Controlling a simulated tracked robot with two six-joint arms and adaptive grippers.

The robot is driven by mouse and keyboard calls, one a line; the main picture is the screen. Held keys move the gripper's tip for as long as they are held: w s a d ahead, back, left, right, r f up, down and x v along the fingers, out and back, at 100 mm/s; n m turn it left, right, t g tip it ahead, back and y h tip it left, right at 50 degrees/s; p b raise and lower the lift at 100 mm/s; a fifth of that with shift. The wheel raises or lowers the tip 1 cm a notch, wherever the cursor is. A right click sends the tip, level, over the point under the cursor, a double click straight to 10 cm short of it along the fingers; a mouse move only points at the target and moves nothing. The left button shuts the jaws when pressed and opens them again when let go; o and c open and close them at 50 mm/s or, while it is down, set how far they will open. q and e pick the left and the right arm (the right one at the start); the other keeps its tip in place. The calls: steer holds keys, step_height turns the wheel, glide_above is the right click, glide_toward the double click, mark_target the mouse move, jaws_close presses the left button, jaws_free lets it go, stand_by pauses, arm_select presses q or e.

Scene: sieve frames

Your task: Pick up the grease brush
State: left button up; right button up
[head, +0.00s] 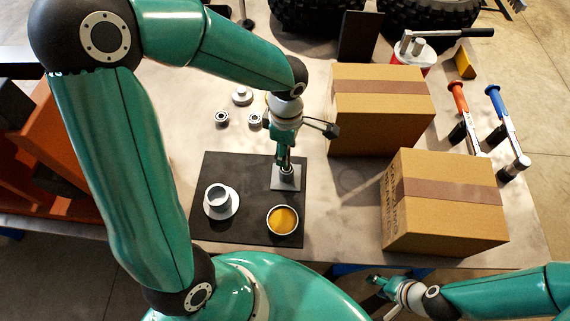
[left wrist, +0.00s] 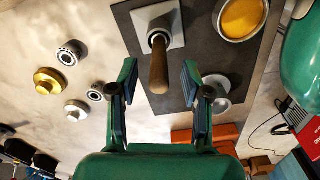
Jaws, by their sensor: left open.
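The grease brush shows in the left wrist view as a brown wooden handle (left wrist: 159,68) standing up from a grey holder with a square base (left wrist: 174,38). Its lower end is hidden inside the holder. My left gripper (left wrist: 160,80) is open, with one finger on each side of the handle and visible gaps between. In the head view my left gripper (head: 284,160) is above the holder (head: 286,182) and hides most of the brush. My right gripper (head: 378,284) is low at the table's front edge, too small to tell its opening.
A round dish of yellow grease (head: 283,220) and a light grey flanged part (head: 218,201) are on the dark mat (head: 250,235). Two cardboard boxes (head: 380,90) (head: 450,225) stand to the right. Several small metal parts (head: 242,96) lie behind the mat.

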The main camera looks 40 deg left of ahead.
arm_select(q)
jaws_close()
stand_by(0.5)
